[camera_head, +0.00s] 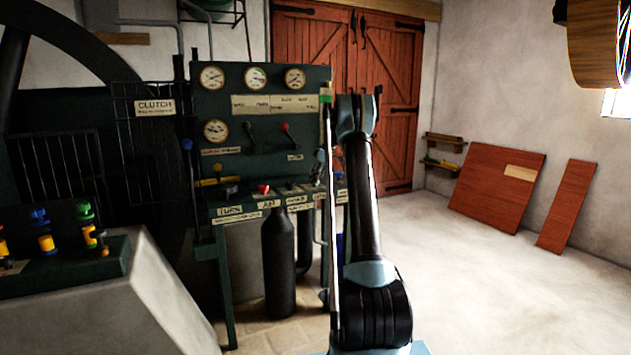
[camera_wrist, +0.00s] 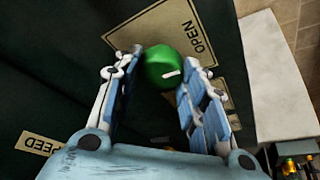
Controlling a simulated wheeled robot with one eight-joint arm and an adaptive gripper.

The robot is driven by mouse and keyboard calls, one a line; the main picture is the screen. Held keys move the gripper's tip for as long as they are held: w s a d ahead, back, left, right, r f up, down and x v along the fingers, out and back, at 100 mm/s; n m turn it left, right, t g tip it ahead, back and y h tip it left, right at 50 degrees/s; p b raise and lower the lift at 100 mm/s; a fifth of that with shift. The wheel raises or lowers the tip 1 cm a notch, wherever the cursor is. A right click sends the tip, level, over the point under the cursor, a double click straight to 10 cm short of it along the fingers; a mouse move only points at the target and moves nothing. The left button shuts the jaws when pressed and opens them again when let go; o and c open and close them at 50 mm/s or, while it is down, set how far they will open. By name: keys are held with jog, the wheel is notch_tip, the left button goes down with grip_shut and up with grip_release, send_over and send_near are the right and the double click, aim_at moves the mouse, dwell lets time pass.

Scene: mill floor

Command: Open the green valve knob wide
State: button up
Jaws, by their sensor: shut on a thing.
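The green valve knob (camera_wrist: 163,64) shows in the wrist view, round, with a short white mark on its face. It sits on a dark panel beside a tan label reading OPEN (camera_wrist: 190,40). My gripper (camera_wrist: 167,72) has its two fingers on either side of the knob and is shut on it. The fingertips partly cover the knob's sides. In the head view my arm stands in front of the right edge of the dark gauge panel (camera_head: 225,105), and I cannot make out the gripper's grip there.
A console (camera_head: 60,262) with coloured knobs stands at the left. A black cylinder (camera_head: 279,265) stands under the panel's ledge. A large wheel (camera_head: 75,25) is behind at left. Red doors (camera_head: 395,95) are at the back. The floor at right is clear, with boards (camera_head: 495,190) leaning on the wall.

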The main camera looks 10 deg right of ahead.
jog(key=shift+w+d, duration=0.1)
jog(key=shift+d, duration=0.1)
jog(key=o, duration=1)
jog(key=shift+o, duration=0.2)
jog(key=shift+a, duration=0.1)
jog(key=shift+r, duration=0.1)
jog(key=v, duration=1.1)
jog(key=shift+d+r, duration=0.25)
